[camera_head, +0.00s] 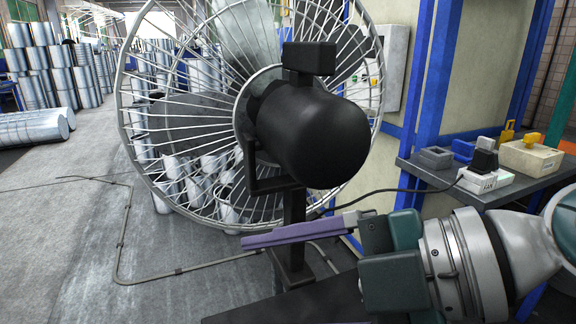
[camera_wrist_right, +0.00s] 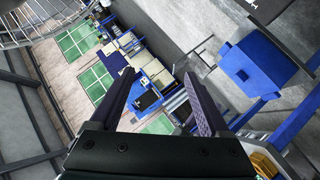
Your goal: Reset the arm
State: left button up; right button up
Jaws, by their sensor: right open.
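My right arm comes in from the right in the head view. Its gripper (camera_head: 300,231) is held out to the left, in front of the fan's stand, with a long purple finger showing. In the right wrist view the gripper (camera_wrist_right: 162,88) has two dark fingers spread well apart. Nothing is between them, so it is open and empty. My left gripper is in neither view.
A large caged fan (camera_head: 322,135) with a black motor stands close ahead. A grey shelf (camera_head: 545,180) at right bears a white box labelled FAN (camera_head: 485,180) and a yellow-topped box (camera_head: 530,155). Metal pails (camera_head: 45,75) stand at far left. Concrete floor (camera_head: 70,220) at left is mostly clear.

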jog(key=w+r+m+t+y+p, duration=0.25)
jog(key=r+m+t, duration=0.45)
jog(key=r, duration=0.7)
jog(key=w+d+r+m+t+h, duration=0.2)
jog(key=w+d+m+t+h, duration=0.2)
jog(key=d+m+t+h, duration=0.55)
jog(key=s+d+f+m+g+h+p, duration=0.3)
jog(key=s+d+f+m+g+h, duration=0.55)
jog(key=d+f, duration=0.3)
jog(key=s+a+f+n+g+y+p, duration=0.1)
jog(key=s+f+g, duration=0.25)
jog(key=s, duration=0.35)
jog(key=s+a+f+g+y, duration=0.1)
jog(key=s+f+g+y, duration=0.1)
jog(key=s+g, duration=0.4)
notch_tip(320, 180, up, 37)
jog(key=s+t+p, duration=0.1)
jog(key=p, duration=3.6)
jog(key=shift+s+n+p, duration=0.2)
jog(key=shift+n+p, duration=0.1)
jog(key=shift+p, duration=0.1)
